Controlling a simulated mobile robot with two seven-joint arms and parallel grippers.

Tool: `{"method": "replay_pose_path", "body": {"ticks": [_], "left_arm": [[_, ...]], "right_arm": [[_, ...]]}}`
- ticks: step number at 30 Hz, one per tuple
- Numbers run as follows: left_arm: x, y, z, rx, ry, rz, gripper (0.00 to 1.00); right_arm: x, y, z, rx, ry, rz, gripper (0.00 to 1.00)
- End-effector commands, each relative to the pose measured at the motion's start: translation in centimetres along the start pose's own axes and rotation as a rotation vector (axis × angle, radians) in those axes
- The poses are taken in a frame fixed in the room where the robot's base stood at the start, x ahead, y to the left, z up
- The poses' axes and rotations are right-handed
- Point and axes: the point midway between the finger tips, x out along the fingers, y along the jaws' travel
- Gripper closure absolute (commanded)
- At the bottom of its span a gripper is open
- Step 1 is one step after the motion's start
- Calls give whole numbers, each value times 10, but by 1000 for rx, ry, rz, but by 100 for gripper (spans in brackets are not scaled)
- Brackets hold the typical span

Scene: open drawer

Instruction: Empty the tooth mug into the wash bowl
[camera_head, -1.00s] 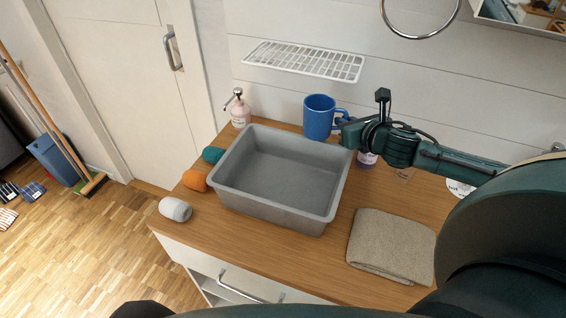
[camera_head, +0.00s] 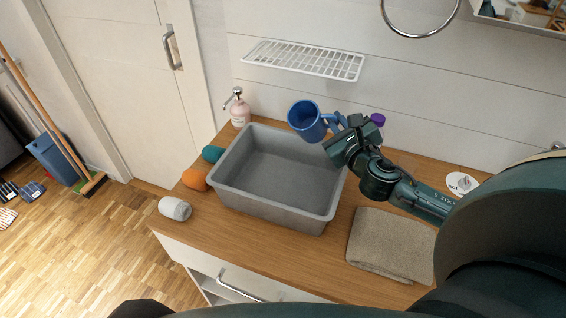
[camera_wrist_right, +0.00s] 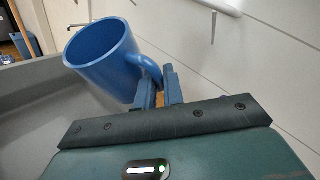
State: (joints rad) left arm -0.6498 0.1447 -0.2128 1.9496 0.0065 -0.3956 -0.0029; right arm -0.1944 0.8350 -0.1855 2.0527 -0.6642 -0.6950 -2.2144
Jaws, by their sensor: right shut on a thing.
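The blue tooth mug (camera_head: 306,121) is held at the back right edge of the grey wash bowl (camera_head: 275,168), tilted with its mouth toward the left. My right gripper (camera_head: 336,124) is shut on its handle. In the right wrist view the mug (camera_wrist_right: 103,62) leans left over the bowl's rim (camera_wrist_right: 30,70), with the handle between my fingers (camera_wrist_right: 160,88). I cannot see the mug's contents, and nothing shows pouring out. The visible floor of the bowl looks empty. My left gripper is out of view.
A folded beige towel (camera_head: 391,245) lies at right. A wire shelf (camera_head: 303,60) hangs above the mug.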

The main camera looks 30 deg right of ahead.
Motion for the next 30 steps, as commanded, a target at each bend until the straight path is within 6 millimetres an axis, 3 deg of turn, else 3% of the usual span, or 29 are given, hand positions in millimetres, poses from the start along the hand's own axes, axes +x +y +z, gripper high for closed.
{"method": "replay_pose_path", "body": {"ticks": [11,30], "left_arm": [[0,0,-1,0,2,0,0],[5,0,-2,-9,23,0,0]], "right_arm": [[-7,13,2,-192,-105,-81,100],[-12,8,21,-385,-213,-165,100]]}}
